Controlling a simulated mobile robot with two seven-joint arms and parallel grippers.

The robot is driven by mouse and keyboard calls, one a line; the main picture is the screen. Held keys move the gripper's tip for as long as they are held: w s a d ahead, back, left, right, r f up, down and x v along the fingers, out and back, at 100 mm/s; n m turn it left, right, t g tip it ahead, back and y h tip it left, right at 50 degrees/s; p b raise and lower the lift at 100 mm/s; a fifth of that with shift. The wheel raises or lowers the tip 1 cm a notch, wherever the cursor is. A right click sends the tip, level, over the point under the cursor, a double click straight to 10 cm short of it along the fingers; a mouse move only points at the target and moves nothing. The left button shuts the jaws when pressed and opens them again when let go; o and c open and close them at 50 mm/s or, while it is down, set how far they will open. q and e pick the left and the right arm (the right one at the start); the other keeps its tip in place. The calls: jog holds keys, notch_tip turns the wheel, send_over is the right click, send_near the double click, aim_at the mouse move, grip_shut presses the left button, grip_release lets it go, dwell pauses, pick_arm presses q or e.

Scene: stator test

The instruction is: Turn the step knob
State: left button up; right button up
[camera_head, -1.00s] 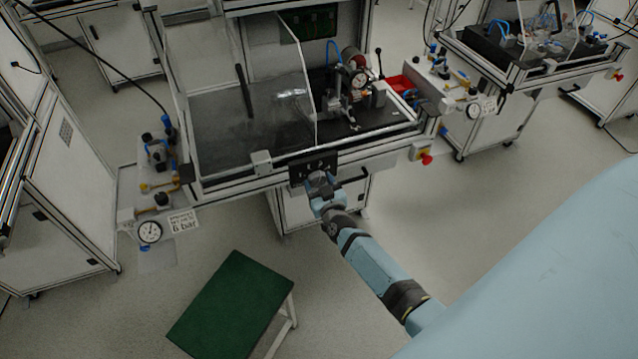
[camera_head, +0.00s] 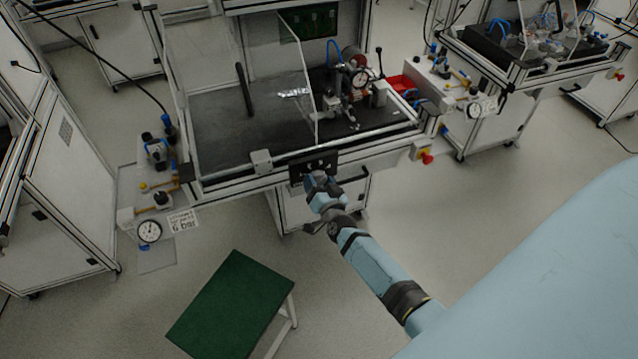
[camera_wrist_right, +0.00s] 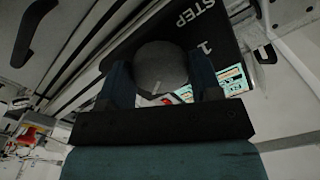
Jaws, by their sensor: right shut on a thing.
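The step knob (camera_wrist_right: 160,66) is a round dark grey knob with a pale line mark on its face, on a black panel (camera_wrist_right: 210,35) lettered "STEP" and "1". My right gripper (camera_head: 316,179) is at this panel on the front edge of the workbench. In the right wrist view its two blue fingers (camera_wrist_right: 160,78) stand on either side of the knob, shut on it. In the head view the gripper hides most of the knob. My left gripper is not in view.
The bench has a clear guard (camera_head: 280,80) and a dial gauge fixture (camera_head: 360,80). A red emergency button (camera_head: 426,159) sits at its right corner. A green-topped stool (camera_head: 230,305) stands on the floor in front. A pressure gauge (camera_head: 149,231) is at the left.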

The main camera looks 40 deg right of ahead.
jog(key=shift+m, duration=1.2)
jog(key=o, duration=0.9)
jog(key=shift+s, duration=0.1)
jog(key=b+v, duration=0.1)
jog(key=v, duration=1.2)
jog(key=shift+s+a+r, duration=0.1)
jog(key=shift+s+a, duration=0.1)
jog(key=shift+s, duration=0.1)
